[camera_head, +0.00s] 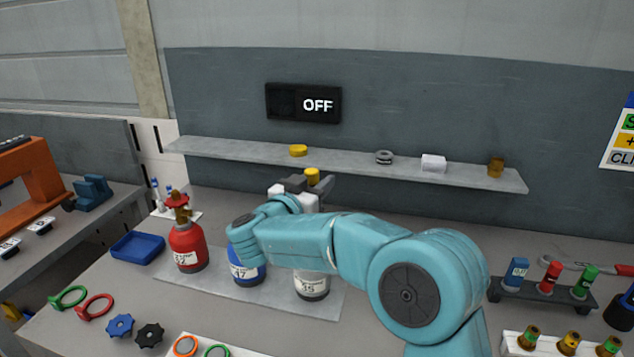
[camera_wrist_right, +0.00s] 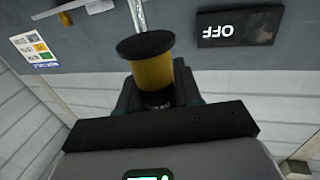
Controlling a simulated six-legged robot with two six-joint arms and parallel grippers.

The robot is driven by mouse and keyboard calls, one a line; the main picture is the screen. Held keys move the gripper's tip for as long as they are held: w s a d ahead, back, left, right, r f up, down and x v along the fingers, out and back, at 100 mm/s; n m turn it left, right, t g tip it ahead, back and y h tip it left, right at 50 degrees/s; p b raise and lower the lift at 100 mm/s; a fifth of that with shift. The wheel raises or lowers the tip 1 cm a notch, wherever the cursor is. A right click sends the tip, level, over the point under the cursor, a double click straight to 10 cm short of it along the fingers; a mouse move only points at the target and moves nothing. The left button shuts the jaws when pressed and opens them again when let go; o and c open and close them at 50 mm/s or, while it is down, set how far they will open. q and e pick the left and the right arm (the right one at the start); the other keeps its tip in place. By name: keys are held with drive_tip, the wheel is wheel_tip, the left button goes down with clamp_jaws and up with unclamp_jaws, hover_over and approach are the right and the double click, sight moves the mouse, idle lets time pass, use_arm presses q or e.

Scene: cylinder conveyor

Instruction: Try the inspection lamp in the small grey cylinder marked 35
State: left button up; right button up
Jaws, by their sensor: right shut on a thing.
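The grey cylinder (camera_head: 311,288) marked 35 stands on the grey plate at the right of a row of three. My right forearm hides its upper part. My right gripper (camera_head: 310,187) is above it and shut on a yellow lamp-like piece (camera_head: 312,175). In the right wrist view this piece (camera_wrist_right: 154,72) is a yellow barrel with a black disc end, gripped between dark fingers. Whether its lower end touches the cylinder is hidden. The wall sign (camera_head: 304,104) reads OFF; it shows upside down in the wrist view (camera_wrist_right: 238,27). My left gripper is out of view.
A red cylinder (camera_head: 187,249) and a blue one marked 47 (camera_head: 247,268) stand left of the grey one. A shelf (camera_head: 230,152) with small parts runs behind. A blue tray (camera_head: 137,246) is at left; racks of fittings (camera_head: 541,294) are at right.

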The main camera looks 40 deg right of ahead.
drive_tip(key=shift+f+b, duration=1.65)
drive_tip(key=shift+f, duration=1.05)
drive_tip(key=shift+r, duration=0.1)
wheel_tip(320, 180, up, 10)
drive_tip(key=p, duration=0.9)
idle(0.5)
idle(0.5)
